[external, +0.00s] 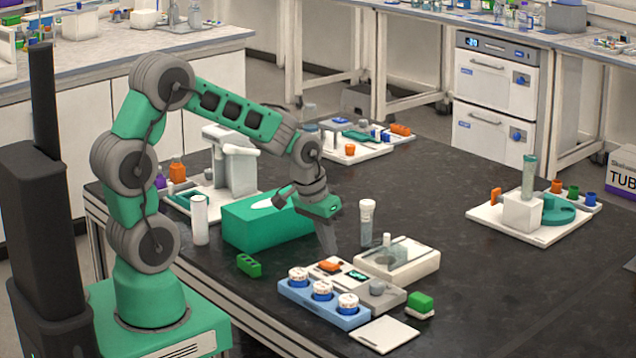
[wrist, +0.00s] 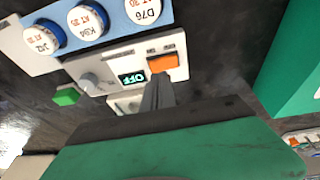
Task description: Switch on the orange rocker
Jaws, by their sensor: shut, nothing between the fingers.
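The orange rocker (external: 330,266) sits on a light grey control unit (external: 388,299) on the black table, beside a small display (external: 357,275). In the wrist view the orange rocker (wrist: 163,63) is just beyond my fingertips, and the display (wrist: 133,78) reads OFF. My gripper (external: 333,250) points down over the rocker end of the unit, with its fingers shut and empty. In the wrist view the closed fingers (wrist: 160,82) end at the rocker's near edge. I cannot tell whether they touch it. A grey knob (wrist: 91,82) is on the same unit.
A blue rack (external: 322,309) with white-capped jars (external: 348,303) stands against the unit's front. A green box (external: 265,220) is behind to the left, and a white device (external: 397,259) is behind to the right. A green block (external: 421,303) and white plate (external: 385,334) lie nearby.

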